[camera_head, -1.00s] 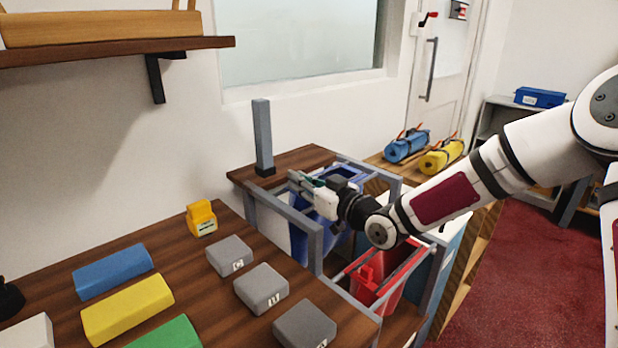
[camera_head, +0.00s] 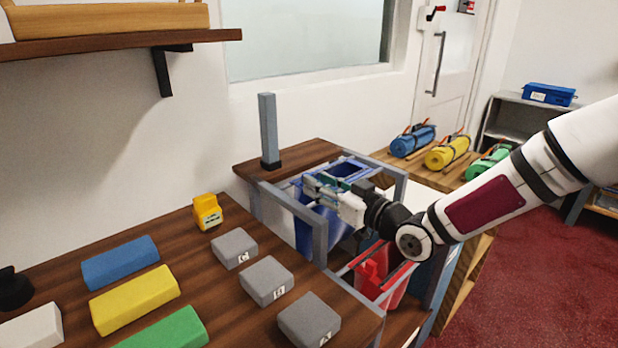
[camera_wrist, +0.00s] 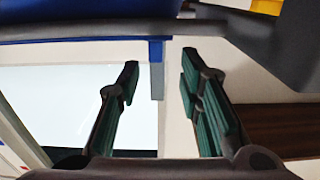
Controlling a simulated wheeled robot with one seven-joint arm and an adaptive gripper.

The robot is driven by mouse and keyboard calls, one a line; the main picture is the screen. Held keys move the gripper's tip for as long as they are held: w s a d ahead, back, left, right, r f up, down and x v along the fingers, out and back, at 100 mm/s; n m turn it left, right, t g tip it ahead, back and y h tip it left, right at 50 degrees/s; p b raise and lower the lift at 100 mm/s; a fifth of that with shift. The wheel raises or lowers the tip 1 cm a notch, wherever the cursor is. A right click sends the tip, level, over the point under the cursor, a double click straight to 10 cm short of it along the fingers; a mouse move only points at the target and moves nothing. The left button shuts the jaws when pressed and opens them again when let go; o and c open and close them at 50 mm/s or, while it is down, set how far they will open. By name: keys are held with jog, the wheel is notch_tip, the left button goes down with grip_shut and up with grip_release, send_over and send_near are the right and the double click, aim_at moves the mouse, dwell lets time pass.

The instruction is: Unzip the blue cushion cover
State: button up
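The blue cushion cover (camera_head: 306,232) hangs upright in a grey metal frame (camera_head: 319,240) beyond the counter. Its blue rim (camera_head: 350,163) shows at the top, and my gripper and wrist hide part of it. My gripper (camera_head: 309,186) is over the near side of the cover's top. In the wrist view my gripper (camera_wrist: 160,65) is open, with its two green-padded fingers apart. A narrow strip, blue above and grey below (camera_wrist: 157,75), shows in the gap; I cannot tell whether it is the zip pull or touches a finger. Blue material (camera_wrist: 80,22) fills the upper left.
A red cover (camera_head: 372,285) hangs in the nearer bay under my arm. A grey post (camera_head: 268,130) stands behind the frame. Grey blocks (camera_head: 267,280) and coloured blocks (camera_head: 135,300) lie on the counter, with a yellow object (camera_head: 207,212). Rolled bundles (camera_head: 447,152) lie at the back right.

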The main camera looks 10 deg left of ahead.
jog(key=v, duration=0.6)
jog(key=shift+s+d, duration=0.2)
